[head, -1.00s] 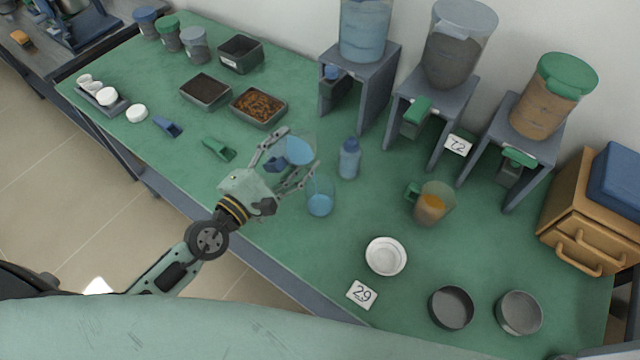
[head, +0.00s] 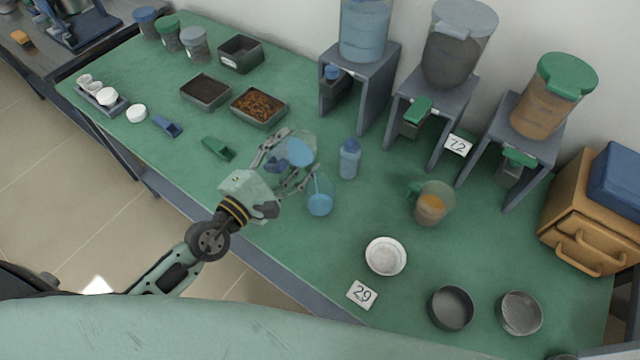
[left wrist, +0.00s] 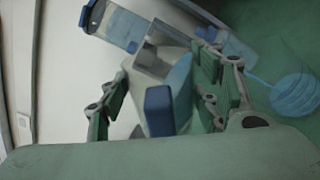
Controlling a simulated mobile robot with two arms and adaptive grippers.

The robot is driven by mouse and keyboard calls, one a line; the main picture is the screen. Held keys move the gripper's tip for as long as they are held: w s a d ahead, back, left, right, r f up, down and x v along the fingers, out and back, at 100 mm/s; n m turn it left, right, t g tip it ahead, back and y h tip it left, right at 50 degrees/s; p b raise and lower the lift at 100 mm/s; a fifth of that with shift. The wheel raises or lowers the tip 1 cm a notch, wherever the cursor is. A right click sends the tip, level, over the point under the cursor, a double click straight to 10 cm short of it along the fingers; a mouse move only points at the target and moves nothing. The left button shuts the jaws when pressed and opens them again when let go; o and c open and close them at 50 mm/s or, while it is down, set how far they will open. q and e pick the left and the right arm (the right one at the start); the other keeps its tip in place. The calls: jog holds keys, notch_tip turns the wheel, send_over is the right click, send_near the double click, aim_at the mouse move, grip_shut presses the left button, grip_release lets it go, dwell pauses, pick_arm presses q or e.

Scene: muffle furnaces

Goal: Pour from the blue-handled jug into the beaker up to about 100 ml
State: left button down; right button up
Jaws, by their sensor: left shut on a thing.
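My left gripper (head: 287,165) is shut on the blue-handled jug (head: 301,150), which it holds tilted above the table with blue liquid inside. The jug's blue handle (left wrist: 160,110) shows between the fingers in the left wrist view. The clear beaker (head: 319,200) stands upright on the table, just below and right of the jug, with blue liquid in its lower part. A thin pale blue streak runs down inside the beaker from the jug's side. The beaker's markings are too small to read. My right gripper is not in view.
A green-handled jug (head: 433,203) with orange contents and a white bowl (head: 386,257) are to the right. Dispenser stands (head: 372,85) line the back. Green scoop (head: 218,148) lies left of the gripper.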

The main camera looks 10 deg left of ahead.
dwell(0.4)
pick_arm(q)
jog(key=shift+d+f+m, duration=0.1)
jog(key=shift+m, duration=0.3)
jog(key=shift+d+f+m, duration=0.15)
jog(key=shift+f+m, duration=0.05)
jog(key=shift+m, duration=0.3)
dwell(2.0)
dwell(0.9)
jog(key=shift+a+r+n, duration=0.2)
jog(key=shift+r+n, duration=0.1)
jog(key=shift+n, duration=0.3)
jog(key=n, duration=0.3)
jog(key=r+n, duration=0.1)
jog(key=shift+w+a, duration=0.15)
jog(key=shift+a, duration=0.2)
jog(key=n, duration=0.4)
